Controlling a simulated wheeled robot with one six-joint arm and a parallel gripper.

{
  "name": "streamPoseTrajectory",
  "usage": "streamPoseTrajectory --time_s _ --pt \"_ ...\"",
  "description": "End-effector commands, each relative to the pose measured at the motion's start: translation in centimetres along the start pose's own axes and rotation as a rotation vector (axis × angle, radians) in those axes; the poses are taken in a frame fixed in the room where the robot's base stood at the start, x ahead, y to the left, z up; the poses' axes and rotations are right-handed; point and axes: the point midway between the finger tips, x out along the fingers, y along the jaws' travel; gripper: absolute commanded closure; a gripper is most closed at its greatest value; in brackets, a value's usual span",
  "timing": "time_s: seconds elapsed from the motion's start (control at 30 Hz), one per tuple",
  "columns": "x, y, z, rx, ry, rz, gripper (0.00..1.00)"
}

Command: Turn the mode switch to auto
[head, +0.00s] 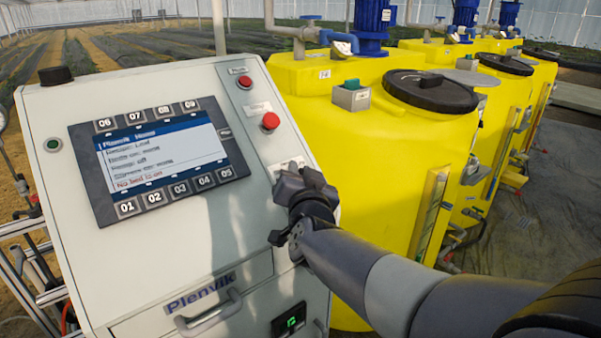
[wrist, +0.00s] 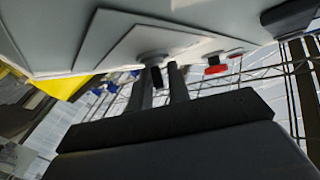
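The grey control panel (head: 215,235) fills the left of the head view. The mode switch is hidden there behind my gripper (head: 289,180), which is at the panel's right side, below two red buttons. In the wrist view the mode switch (wrist: 157,76) is a small dark knob on a round base on a light plate. My gripper's two fingers (wrist: 163,78) stand on either side of the knob. A narrow gap seems to show beside the right finger, so it looks open around the knob. The knob's setting and its labels cannot be read.
A red mushroom button (head: 270,121) sits just above my gripper, and another red button (head: 244,82) above that. A screen (head: 160,160) with number keys is to the left. Yellow tanks (head: 380,170) stand close on the right. A drawer handle (head: 208,313) sticks out below.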

Motion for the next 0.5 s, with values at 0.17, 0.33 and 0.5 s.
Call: streamPoseTrajectory --time_s 0.17,0.33,0.5 --pt "-0.02 -0.01 0.0 0.0 0.0 0.0 0.97" --pt "-0.02 -0.01 -0.01 0.0 0.0 0.0 1.0" --pt "0.0 -0.13 -0.14 0.005 -0.001 0.005 1.0"
